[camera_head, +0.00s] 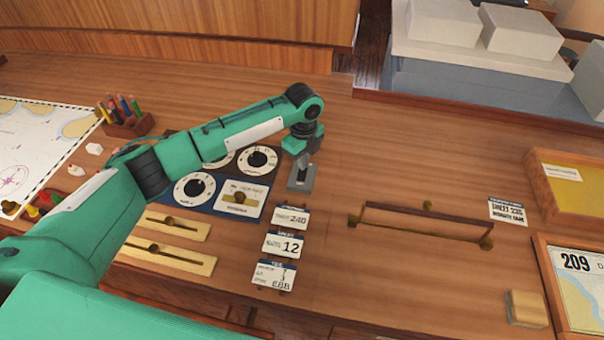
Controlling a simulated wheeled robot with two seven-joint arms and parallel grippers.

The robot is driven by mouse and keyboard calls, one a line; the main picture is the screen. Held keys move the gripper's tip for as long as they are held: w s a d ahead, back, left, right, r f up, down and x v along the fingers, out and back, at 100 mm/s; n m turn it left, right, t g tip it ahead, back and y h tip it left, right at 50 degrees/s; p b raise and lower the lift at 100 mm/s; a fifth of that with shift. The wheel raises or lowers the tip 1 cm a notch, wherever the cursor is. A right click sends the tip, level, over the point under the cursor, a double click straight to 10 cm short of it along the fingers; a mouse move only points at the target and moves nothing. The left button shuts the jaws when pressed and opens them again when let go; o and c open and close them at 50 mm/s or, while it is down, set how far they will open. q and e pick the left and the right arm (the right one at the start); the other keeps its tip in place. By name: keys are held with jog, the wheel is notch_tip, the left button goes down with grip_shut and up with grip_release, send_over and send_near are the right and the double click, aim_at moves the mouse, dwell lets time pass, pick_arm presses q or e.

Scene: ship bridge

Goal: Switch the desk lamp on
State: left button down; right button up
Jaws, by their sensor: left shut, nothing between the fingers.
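I see nothing that I can clearly tell as a desk lamp. My left gripper (302,174) reaches over the desk from the left and points down. Its fingers are shut with nothing between them, at a small grey block (294,186) on the desk. The fingers partly hide the block, and I cannot tell whether they touch it. Left of it is a dark panel with round dials (194,190) and a white plate with a brass knob (240,198), whose lettering is too small to read. My right gripper is out of view.
A low brass-ended rail (428,222) lies right of centre. Label cards (283,245) and brass slider plates (168,254) are near the front. A pen holder (128,124) and chart (30,150) are at left. Framed boards (580,290) stand at right. The back-centre desk is clear.

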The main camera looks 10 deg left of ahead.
pick_arm(q)
jog(key=shift+f, duration=0.6)
jog(key=shift+s+r, duration=0.1)
notch_tip(320, 180, up, 7)
jog(key=p, duration=0.6)
jog(key=shift+p, duration=0.3)
dwell(0.4)
